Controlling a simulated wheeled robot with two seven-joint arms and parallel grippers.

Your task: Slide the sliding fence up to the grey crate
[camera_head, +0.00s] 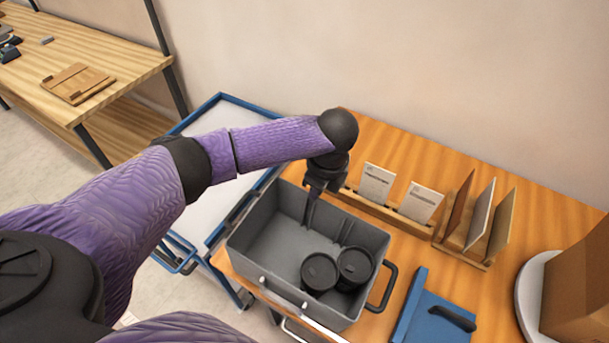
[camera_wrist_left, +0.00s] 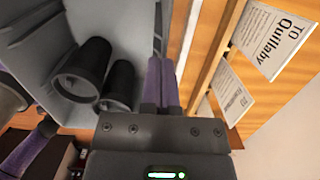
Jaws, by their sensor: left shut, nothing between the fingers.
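The grey crate (camera_head: 262,222) stands on the orange wood table, with two dark round canisters (camera_head: 319,272) inside. A blue plate with a raised left edge and a black handle, apparently the sliding fence (camera_head: 424,310), lies right of the crate with a gap between them. It is cut off by the bottom edge. My left gripper (camera_head: 310,208) points down at the crate's back wall; its tips are hard to make out. In the left wrist view its fingers (camera_wrist_left: 160,85) are together and empty, beside the crate wall (camera_wrist_left: 40,50). My right gripper is not visible.
A wooden rail with two white cards (camera_head: 377,184) runs behind the crate. A rack of upright panels (camera_head: 478,218) stands to its right. A cardboard box (camera_head: 575,290) and a white round plate (camera_head: 528,290) are far right. A blue-framed cart (camera_head: 205,225) is left of the table.

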